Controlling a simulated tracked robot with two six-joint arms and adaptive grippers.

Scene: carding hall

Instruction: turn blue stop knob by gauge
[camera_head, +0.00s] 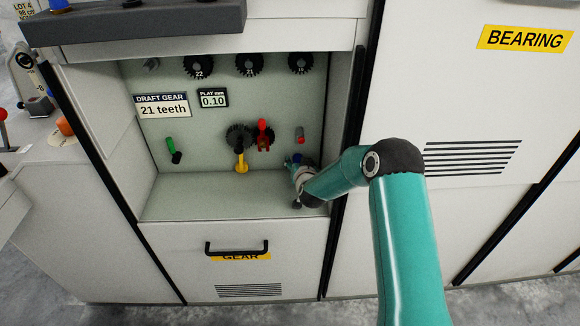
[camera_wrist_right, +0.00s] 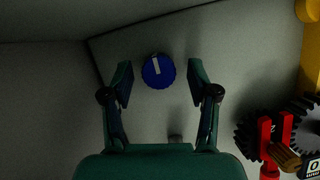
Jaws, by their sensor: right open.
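The blue stop knob (camera_wrist_right: 158,71) is round with a white mark line, set on the grey back wall of the recess. In the head view only a bit of blue (camera_head: 297,158) shows above my right gripper (camera_head: 301,180). In the right wrist view my right gripper (camera_wrist_right: 160,80) is open, with one finger on each side of the knob in the picture. Gaps show between the fingers and the knob; its depth to them is hard to tell. The gauge (camera_head: 213,97) on the back wall reads "PLAY mm 0.10". My left gripper is not in view.
Left of my right gripper are a red handle (camera_head: 263,135), a yellow handle (camera_head: 241,160) and dark gears (camera_head: 238,136). A red-tipped peg (camera_head: 299,134) sits above it. A green lever (camera_head: 172,150) is further left.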

